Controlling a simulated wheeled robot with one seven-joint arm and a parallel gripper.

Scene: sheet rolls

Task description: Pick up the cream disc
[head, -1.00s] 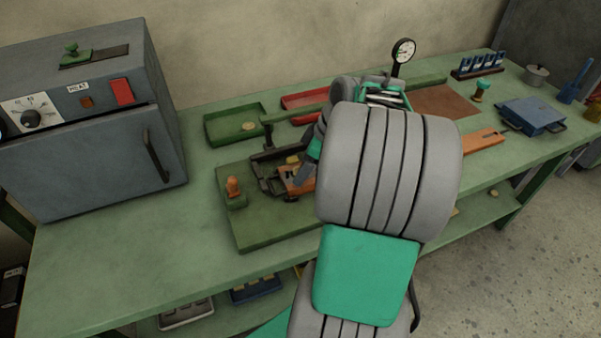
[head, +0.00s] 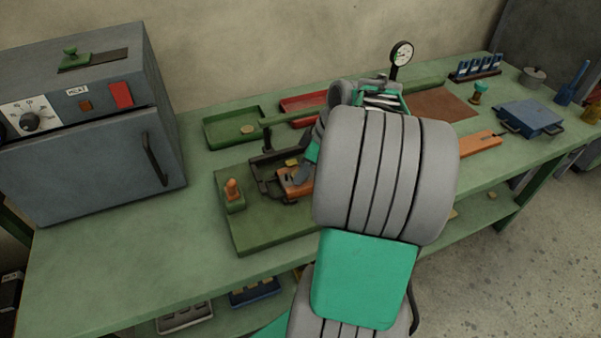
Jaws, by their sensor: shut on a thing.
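A small cream-yellow disc (head: 291,162) shows at the fixture on the green base plate, just above an orange block (head: 292,181). My gripper (head: 303,173) is at the disc and the block, its grey finger just right of the disc. The gripper is shut on the disc, though my own arm hides most of the jaws and the exact contact. Another small cream-yellow disc (head: 247,129) lies in the green tray (head: 216,136) at the back.
A dark fixture frame (head: 262,178) with a long green lever (head: 290,118) stands close around my gripper. A grey oven (head: 90,140) is at the left. The front left bench is clear.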

